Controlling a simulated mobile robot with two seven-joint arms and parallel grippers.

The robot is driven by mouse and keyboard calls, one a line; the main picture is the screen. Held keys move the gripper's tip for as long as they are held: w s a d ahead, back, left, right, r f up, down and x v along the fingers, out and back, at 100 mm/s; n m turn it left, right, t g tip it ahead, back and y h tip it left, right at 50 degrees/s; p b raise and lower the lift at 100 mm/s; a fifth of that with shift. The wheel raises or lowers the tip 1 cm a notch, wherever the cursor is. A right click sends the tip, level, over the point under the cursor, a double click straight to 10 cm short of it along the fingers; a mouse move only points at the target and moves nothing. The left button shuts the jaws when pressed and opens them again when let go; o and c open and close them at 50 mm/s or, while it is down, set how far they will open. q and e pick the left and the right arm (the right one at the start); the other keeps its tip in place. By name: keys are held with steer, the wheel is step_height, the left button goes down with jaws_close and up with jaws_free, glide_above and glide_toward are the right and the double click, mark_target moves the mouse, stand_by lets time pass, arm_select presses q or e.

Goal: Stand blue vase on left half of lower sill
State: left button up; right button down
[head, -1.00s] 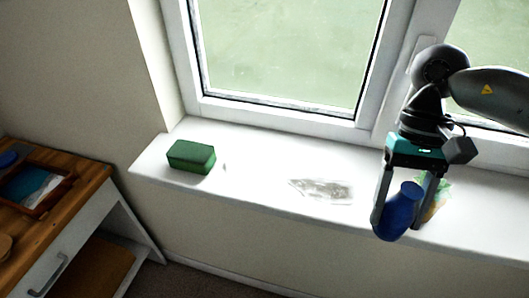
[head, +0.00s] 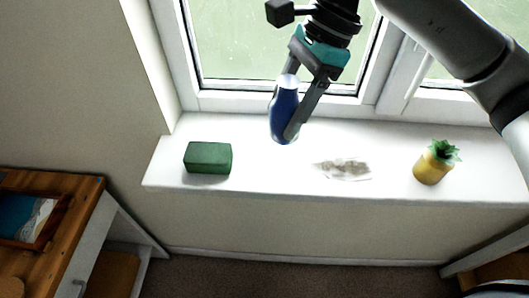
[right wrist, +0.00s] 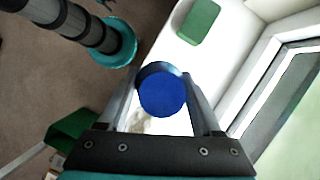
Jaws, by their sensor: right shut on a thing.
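The blue vase (head: 284,112) is in my right gripper (head: 287,128), which is shut on it. The vase looks slightly tilted in the head view and appears above the white sill (head: 270,178), between the green block and the grey patch. In the right wrist view, one round blue end of the vase (right wrist: 162,94) sits between the two fingers (right wrist: 163,100). Whether its base touches the sill is hard to tell, but it seems apart from it. My left gripper is not seen in the head view.
A green block (head: 208,157) lies on the sill's left part. A grey-white patch (head: 343,169) marks the sill's middle. A yellow pineapple figure (head: 434,164) stands at the right. A window is behind. A wooden desk (head: 75,205) with a picture is at lower left.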

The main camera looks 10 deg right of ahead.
steer(key=r+m+t, duration=0.1)
steer(key=r+m, duration=0.1)
steer(key=m, duration=0.1)
steer(key=w+r+m+t+p, duration=0.1)
steer(key=r+m, duration=0.1)
steer(key=m, duration=0.1)
steer(key=r+m+t+h+p, duration=0.1)
steer(key=r+m, duration=0.1)
steer(key=m, duration=0.1)
steer(key=shift+w+a+r+m+t, duration=0.25)
steer(key=shift+w+r+m+t, duration=0.05)
steer(key=shift+t, duration=0.1)
steer(key=shift+w+d+r+m+t+h, duration=0.1)
steer(key=shift+r+m+t+h, duration=0.1)
steer(key=shift+r+m, duration=0.3)
steer(key=shift+w+d+r+m+t+h, duration=0.1)
steer(key=shift+r+m+h, duration=0.1)
steer(key=shift+m, duration=0.5)
arm_select(q)
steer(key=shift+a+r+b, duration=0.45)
steer(key=shift+b, duration=0.2)
arm_select(e)
step_height(320, 180, down, 20)
steer(key=shift+f, duration=0.15)
steer(key=shift+c, duration=0.3)
jaws_free()
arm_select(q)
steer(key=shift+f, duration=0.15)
